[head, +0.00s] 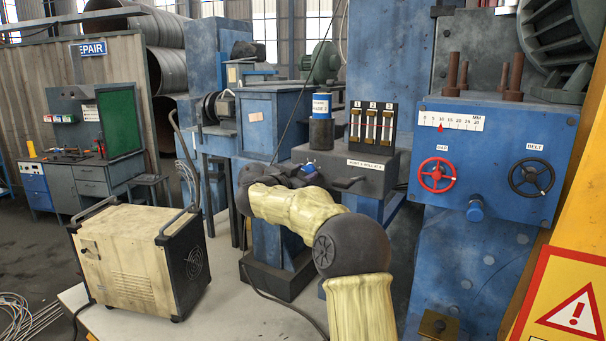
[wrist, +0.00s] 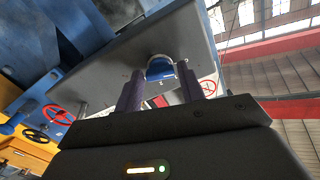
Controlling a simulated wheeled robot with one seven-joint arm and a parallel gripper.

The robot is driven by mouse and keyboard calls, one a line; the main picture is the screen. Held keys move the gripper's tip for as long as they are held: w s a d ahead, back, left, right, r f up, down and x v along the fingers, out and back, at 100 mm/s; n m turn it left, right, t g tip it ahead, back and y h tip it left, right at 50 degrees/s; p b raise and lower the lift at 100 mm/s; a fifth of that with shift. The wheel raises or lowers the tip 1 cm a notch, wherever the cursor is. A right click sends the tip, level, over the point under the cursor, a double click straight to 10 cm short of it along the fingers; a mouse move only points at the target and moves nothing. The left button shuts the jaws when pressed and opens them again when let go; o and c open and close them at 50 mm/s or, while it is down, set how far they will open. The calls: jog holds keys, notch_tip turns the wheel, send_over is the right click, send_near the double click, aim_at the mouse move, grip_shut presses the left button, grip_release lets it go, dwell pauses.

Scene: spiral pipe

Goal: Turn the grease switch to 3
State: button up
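A grey box (head: 350,163) on a blue stand carries a rack of three gauges (head: 371,128) marked 1, 2 and 3. A small blue knob (head: 311,168) sits at its left front, partly hidden by my gripper (head: 298,174). In the wrist view the blue knob (wrist: 160,68) shows on the underside or front of a grey body. My gripper (wrist: 160,88) has two dark fingers apart, with the knob in line with the gap at their tips. Contact cannot be told. A dark lever (head: 349,182) sticks out of the box front, right of my gripper. The knob's setting is not readable.
A blue machine (head: 490,155) at right has a red handwheel (head: 437,175) and a black one (head: 531,177). A blue-topped bottle (head: 321,120) stands on the grey box. A beige wheeled unit (head: 138,258) stands at left. A warning sign (head: 570,310) is at lower right.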

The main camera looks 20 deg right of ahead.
jog(key=c, duration=0.5)
jog(key=shift+c, duration=0.2)
